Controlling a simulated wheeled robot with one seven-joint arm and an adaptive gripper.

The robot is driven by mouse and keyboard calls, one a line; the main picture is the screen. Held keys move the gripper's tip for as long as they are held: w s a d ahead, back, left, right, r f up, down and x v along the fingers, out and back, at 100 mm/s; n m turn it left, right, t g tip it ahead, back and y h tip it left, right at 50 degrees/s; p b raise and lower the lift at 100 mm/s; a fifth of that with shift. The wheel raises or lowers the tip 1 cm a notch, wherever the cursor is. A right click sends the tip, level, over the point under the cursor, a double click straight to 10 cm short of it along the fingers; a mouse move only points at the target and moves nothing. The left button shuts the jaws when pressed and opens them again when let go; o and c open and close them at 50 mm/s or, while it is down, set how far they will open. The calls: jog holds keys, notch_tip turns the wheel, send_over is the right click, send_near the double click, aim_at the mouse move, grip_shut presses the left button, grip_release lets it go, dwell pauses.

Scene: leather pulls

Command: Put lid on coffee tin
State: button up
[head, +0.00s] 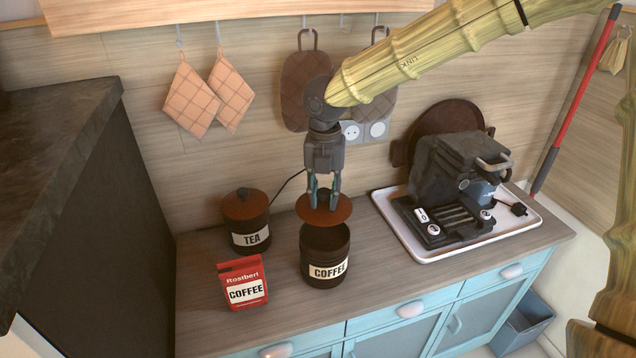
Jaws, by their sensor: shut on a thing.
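The coffee tin (325,271) stands upright on the counter, a dark round tin with a white COFFEE label, its open top showing a dark inside. My gripper (323,200) points down above the tin and is shut on the brown lid (324,211), at the knob in its middle. The lid looks roughly level and hangs above the tin's back rim, apart from it as far as I can see. The lid's underside is hidden.
A lidded TEA tin (248,237) and a red coffee packet (243,284) stand to the left. A coffee machine (459,180) sits on a white tray (538,222) to the right. Potholders (191,99) hang on the wall behind. The counter (393,293) is clear at front right.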

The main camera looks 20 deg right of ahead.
aim_at(327, 208)
jog(key=shift+s+b, duration=0.55)
jog(key=shift+s, duration=0.55)
jog(key=shift+s+d+f, duration=0.1)
jog(key=shift+s+f, duration=0.05)
jog(key=shift+s, duration=0.05)
jog(key=w+f+b, duration=0.2)
jog(key=f, duration=0.1)
jog(key=shift+w+f, duration=0.1)
jog(key=shift+s+f+b, duration=0.2)
jog(key=shift+b, duration=0.3)
jog(key=shift+s, duration=0.3)
jog(key=shift+s+f, duration=0.15)
jog(key=shift+f, duration=0.05)
jog(key=shift+w+f, duration=0.35)
jog(key=shift+f, duration=0.5)
jog(key=shift+s, duration=0.2)
jog(key=shift+w, duration=0.15)
